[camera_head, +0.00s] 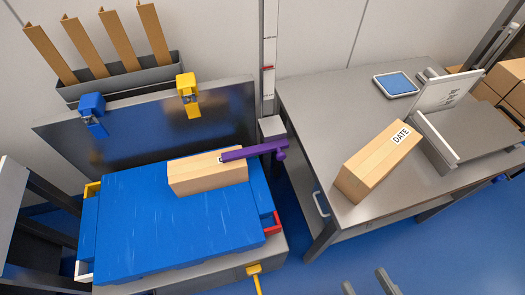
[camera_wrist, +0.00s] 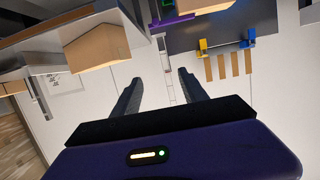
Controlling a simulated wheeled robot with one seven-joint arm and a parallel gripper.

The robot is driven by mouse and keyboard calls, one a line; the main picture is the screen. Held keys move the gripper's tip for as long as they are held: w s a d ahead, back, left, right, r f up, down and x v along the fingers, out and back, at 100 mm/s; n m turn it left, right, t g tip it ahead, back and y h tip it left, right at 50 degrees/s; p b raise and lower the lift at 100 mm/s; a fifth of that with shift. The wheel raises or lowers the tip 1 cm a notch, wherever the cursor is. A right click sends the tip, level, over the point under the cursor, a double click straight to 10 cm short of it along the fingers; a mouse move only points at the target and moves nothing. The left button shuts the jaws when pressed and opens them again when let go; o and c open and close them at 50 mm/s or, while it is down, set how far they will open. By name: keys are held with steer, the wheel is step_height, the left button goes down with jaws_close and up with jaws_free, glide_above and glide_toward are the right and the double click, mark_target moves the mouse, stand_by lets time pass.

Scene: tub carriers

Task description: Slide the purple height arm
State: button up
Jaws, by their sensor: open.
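The purple height arm (camera_head: 250,151) sticks out leftward from a slim upright post with a scale (camera_head: 268,65). Its tip lies over or against the top of a cardboard box (camera_head: 208,175); I cannot tell whether they touch. In the wrist view the purple arm (camera_wrist: 178,20) shows at the top edge, partly cut off. My gripper (camera_wrist: 160,86) is open and empty, well apart from the purple arm. In the head view what look like its two fingertips (camera_head: 368,284) show at the bottom edge.
The box rests on a blue tub lid (camera_head: 150,225). A grey table (camera_head: 320,110) on the right holds a box marked DATE (camera_head: 378,160) and a framed blue pad (camera_head: 396,84). Blue (camera_head: 92,112) and yellow (camera_head: 188,95) clips sit on the panel behind. Blue floor is clear below the table.

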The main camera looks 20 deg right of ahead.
mark_target(282, 158)
steer(key=w+f+t+b, duration=0.1)
steer(key=w+f, duration=0.2)
steer(key=w, duration=0.7)
steer(key=w+a+f+n+y+b, duration=0.1)
steer(key=w+f, duration=0.2)
steer(key=w, duration=0.8)
steer(key=w+f+t, duration=0.1)
steer(key=w+f, duration=0.3)
steer(key=w, duration=0.6)
steer(key=w+f+g, duration=0.1)
steer(key=w+f, duration=0.2)
steer(key=w+f+g, duration=0.1)
steer(key=w+f, duration=0.3)
steer(key=w+d+f+m+g+h+b, duration=0.1)
steer(key=w+f, duration=0.2)
steer(key=f, duration=0.1)
steer(key=shift+w, duration=0.4)
